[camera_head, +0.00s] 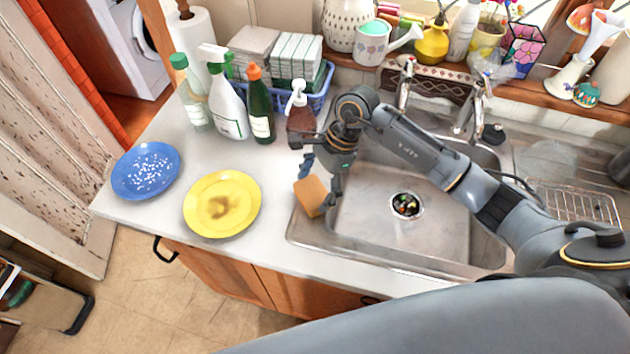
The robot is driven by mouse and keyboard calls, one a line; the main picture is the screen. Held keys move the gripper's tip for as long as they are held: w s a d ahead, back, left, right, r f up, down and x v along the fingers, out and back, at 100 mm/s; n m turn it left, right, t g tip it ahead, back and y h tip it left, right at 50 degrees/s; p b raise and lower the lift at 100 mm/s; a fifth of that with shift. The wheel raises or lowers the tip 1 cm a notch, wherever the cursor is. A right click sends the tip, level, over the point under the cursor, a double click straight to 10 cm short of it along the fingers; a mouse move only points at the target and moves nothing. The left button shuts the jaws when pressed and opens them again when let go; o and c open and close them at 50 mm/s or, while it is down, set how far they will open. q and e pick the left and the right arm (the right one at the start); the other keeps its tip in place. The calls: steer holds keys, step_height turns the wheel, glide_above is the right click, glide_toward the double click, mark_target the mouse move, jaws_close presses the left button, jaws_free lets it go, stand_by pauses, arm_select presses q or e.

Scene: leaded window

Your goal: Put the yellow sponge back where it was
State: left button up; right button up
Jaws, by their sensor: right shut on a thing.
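The sponge (310,196) is a small orange-yellow block at the left rim of the steel sink (375,237). My right gripper (321,187) reaches over the sink from the right, points down and is shut on the sponge. The fingers hide part of the sponge, and I cannot tell whether it touches the rim. My left gripper is not in view.
A yellow plate (236,192) with a brown stain and a blue plate (144,181) lie on the counter at left. A soap bottle (299,117), a spray bottle (227,105) and a dark green bottle (260,112) stand behind. The sink basin is mostly clear.

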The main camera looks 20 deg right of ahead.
steer(key=shift+f+b, duration=0.4)
steer(key=o, duration=0.9)
steer(key=shift+r, duration=0.15)
steer(key=shift+o, duration=0.2)
steer(key=shift+r, duration=0.1)
steer(key=shift+w+r, duration=0.1)
steer(key=shift+r, duration=0.05)
steer(key=b+v, duration=0.3)
steer(key=v, duration=0.8)
steer(key=shift+d+r+b, duration=0.15)
steer(key=shift+r+b, duration=0.2)
steer(key=shift+b, duration=0.05)
